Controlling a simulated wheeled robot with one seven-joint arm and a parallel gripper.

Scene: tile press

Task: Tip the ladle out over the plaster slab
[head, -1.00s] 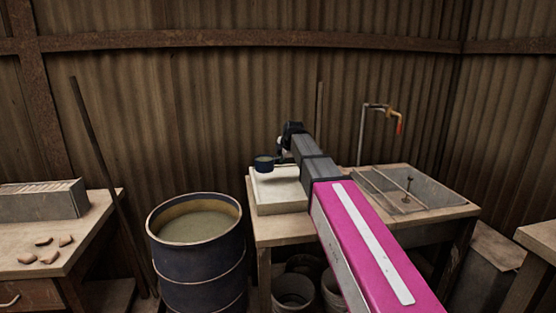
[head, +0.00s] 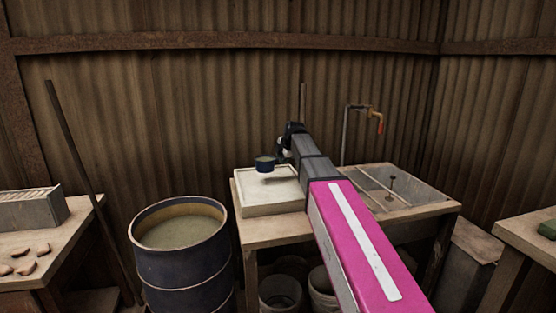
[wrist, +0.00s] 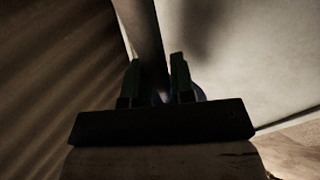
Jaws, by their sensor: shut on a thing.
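The ladle's small dark blue cup (head: 265,164) hangs over the back part of the pale plaster slab (head: 262,205), a little above it. The cup looks near upright, and I cannot see what is in it. My gripper (head: 287,148) is just right of the cup, at the end of my arm. In the wrist view, the two fingers of my gripper (wrist: 160,82) are closed on the ladle's handle (wrist: 145,35). The bowl is mostly hidden there behind the fingers and handle. The slab (wrist: 255,60) fills the right of that view.
The slab lies on a wooden bench (head: 258,235) with a sink (head: 415,192) and tap (head: 378,120) at right. An open blue drum (head: 185,265) of murky liquid stands left of it. A thin pole (head: 85,170) leans behind the drum. Corrugated walls close the back.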

